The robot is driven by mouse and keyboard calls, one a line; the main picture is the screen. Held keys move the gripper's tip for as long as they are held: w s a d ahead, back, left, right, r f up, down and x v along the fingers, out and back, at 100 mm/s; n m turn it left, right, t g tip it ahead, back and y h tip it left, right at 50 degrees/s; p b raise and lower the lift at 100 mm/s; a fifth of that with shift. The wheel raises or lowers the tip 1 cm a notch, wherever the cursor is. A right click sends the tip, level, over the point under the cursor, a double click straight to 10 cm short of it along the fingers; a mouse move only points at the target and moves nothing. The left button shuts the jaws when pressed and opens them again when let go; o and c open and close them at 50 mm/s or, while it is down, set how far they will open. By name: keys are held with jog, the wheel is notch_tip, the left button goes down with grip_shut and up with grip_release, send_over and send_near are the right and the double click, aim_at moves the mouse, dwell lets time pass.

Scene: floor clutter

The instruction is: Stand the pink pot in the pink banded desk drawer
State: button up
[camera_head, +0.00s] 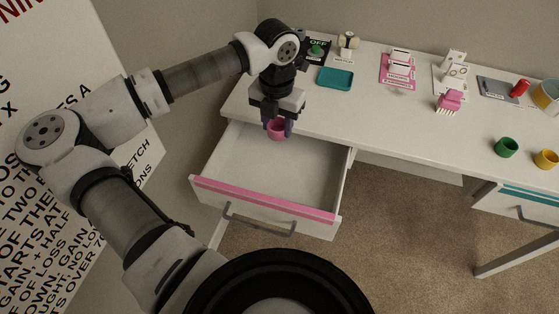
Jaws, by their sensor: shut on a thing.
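The pink pot (276,132) is held between the fingers of my gripper (277,126), which points down. My gripper is shut on it. The pot looks upright and hangs over the back part of the open drawer (262,212), which has a pink band along its front. Whether the pot touches the drawer floor cannot be told from this view. The drawer is pulled out from the left end of the white desk, and the part of it in view is empty.
A green pot (506,147) and a yellow pot (546,159) stand on the desk's right. A teal tray (336,78), a pink plug-like thing (449,101) and a red thing (520,88) lie further back. A teal-banded drawer (520,205) is at right.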

jog(key=p, duration=0.3)
send_over(277, 179)
notch_tip(277, 179, down, 19)
jog(key=shift+s+d+f, duration=0.1)
jog(key=shift+f, duration=0.35)
jog(key=shift+f, duration=0.25)
jog(key=o, duration=0.9)
jog(key=shift+o, duration=0.2)
jog(key=shift+r, duration=0.1)
notch_tip(277, 179, up, 12)
jog(key=b, duration=0.1)
jog(key=shift+r+b, duration=0.15)
jog(key=shift+b, duration=0.2)
